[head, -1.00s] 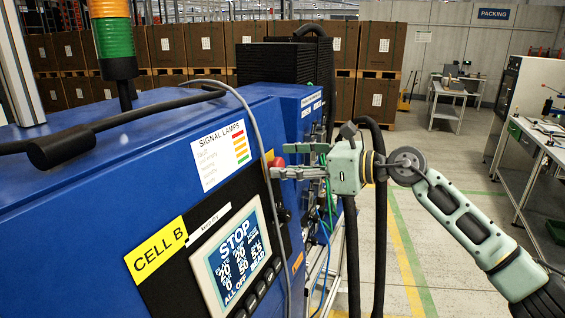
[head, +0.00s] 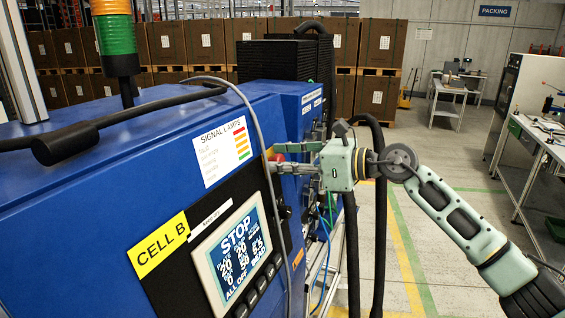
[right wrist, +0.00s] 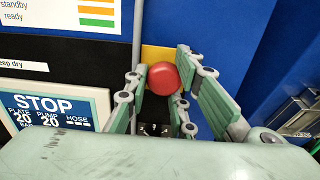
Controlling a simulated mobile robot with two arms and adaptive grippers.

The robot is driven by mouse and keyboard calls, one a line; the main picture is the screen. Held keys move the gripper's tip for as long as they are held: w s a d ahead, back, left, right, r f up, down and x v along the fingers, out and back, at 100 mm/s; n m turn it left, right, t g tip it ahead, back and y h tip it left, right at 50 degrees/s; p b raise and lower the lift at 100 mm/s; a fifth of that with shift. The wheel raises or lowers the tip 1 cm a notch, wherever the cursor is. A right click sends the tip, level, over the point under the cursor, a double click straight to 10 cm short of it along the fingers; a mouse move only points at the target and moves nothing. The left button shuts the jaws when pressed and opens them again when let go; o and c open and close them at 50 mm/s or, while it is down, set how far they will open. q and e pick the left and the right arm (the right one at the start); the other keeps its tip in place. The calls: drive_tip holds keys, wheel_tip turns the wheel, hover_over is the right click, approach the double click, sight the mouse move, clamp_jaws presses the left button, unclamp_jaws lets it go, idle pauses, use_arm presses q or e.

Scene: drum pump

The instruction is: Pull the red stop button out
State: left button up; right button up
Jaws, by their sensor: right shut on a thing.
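The red stop button (head: 278,158) sits on a yellow plate on the blue machine's black panel, above and right of the screen. It shows clearly in the right wrist view (right wrist: 163,78), its round red head between the two fingers. My right gripper (head: 285,160) has come in from the right and is shut on the button, one finger on each side; the wrist view shows the same fingers (right wrist: 160,82). The far side of the button's head and its stem are hidden. My left gripper is not in view.
A grey cable (head: 262,150) runs down the panel just left of the button. The panel screen (head: 236,255) reads STOP. A black hose (head: 381,215) hangs behind my right gripper. A black padded bar (head: 66,144) crosses the machine top.

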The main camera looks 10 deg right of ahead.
drive_tip(key=shift+w+d+r, duration=0.1)
drive_tip(key=shift+d+r, duration=0.05)
drive_tip(key=shift+d, duration=0.15)
drive_tip(key=shift+d+r, duration=0.15)
drive_tip(key=shift+d, duration=0.2)
idle(0.3)
drive_tip(key=o, duration=0.5)
drive_tip(key=shift+r, duration=0.1)
drive_tip(key=o, duration=0.7)
drive_tip(key=shift+d+f, duration=0.25)
drive_tip(key=shift+d, duration=0.05)
drive_tip(key=shift+o, duration=0.2)
drive_tip(key=shift+s+a, duration=0.2)
drive_tip(key=shift+a, duration=0.1)
drive_tip(key=shift+s+b, duration=0.1)
drive_tip(key=shift+b, duration=0.2)
